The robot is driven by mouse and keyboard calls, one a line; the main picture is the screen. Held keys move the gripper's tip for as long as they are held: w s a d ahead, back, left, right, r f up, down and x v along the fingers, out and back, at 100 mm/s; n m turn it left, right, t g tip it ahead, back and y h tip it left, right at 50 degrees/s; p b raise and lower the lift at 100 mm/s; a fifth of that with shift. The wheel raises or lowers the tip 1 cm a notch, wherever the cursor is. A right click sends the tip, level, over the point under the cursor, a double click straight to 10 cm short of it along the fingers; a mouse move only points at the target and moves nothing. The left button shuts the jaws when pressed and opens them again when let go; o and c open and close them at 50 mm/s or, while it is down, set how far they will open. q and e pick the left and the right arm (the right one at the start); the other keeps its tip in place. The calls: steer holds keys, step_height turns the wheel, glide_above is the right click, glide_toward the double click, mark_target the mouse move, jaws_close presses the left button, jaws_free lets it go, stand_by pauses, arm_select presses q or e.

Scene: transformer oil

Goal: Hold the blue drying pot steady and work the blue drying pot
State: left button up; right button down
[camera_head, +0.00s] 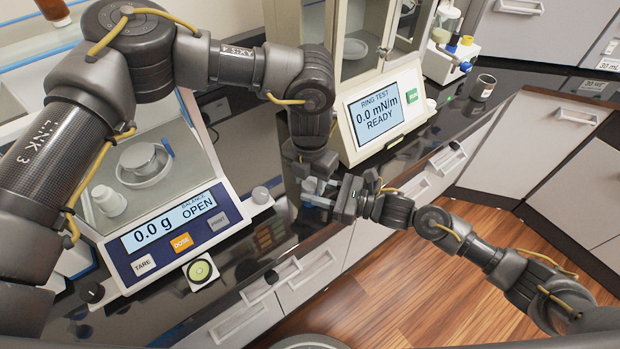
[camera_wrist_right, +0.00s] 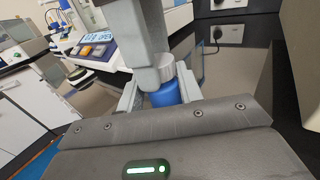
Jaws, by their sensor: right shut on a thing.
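The blue drying pot (camera_wrist_right: 166,95) stands upright between the fingers of my right gripper (camera_wrist_right: 163,97) in the right wrist view. Its ribbed grey cap (camera_wrist_right: 156,74) is on top. In the head view my right gripper (camera_head: 321,192) reaches in from the right, and the pot is mostly hidden there by the two grippers. My left gripper (camera_head: 311,178) comes down from above, right over the pot. In the right wrist view a grey finger of it reaches down to the cap; whether its fingers are closed on the cap is hidden.
A balance (camera_head: 165,215) reading 0.0 g OPEN stands at left, with a white bottle (camera_head: 109,201) inside. A ring test instrument (camera_head: 377,112) reading READY stands behind the grippers. A grey cup (camera_head: 483,87) is at the back right. The black counter's front edge lies close by.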

arm_select(q)
steer(key=shift+o, duration=0.9)
steer(key=shift+r, duration=2.35)
step_height(320, 180, up, 3)
steer(key=shift+w+r, duration=0.1)
steer(key=shift+r, duration=0.1)
steer(key=shift+f, duration=4.05)
steer(key=c, duration=1.1)
steer(key=o, duration=1.1)
